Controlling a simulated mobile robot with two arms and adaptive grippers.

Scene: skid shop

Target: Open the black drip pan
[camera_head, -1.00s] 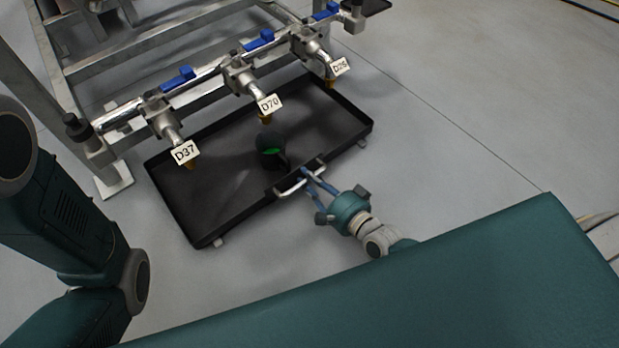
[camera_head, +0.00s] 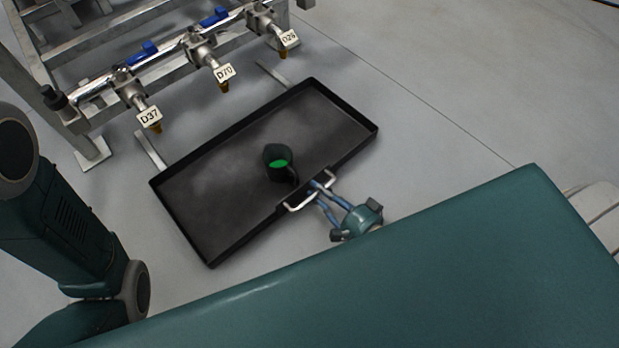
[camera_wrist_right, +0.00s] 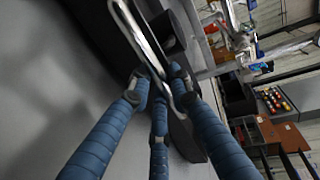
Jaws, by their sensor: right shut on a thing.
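The black drip pan (camera_head: 215,215) lies low over the floor in the head view, pulled out in front of the pipe rack. A silver handle (camera_head: 299,206) is on its near side. My right gripper (camera_head: 318,187) is shut on the handle; its blue fingers also close around the handle in the right wrist view (camera_wrist_right: 157,82). A dark cup (camera_head: 277,160) with green inside stands in the pan. My left arm shows at the left edge of the head view, but its gripper is out of view.
The metal rack carries taps tagged D37 (camera_head: 150,117), D70 (camera_head: 224,72) and D26 (camera_head: 289,38) behind the pan. Pale rails (camera_head: 150,149) show on the floor behind it. The floor to the right is clear.

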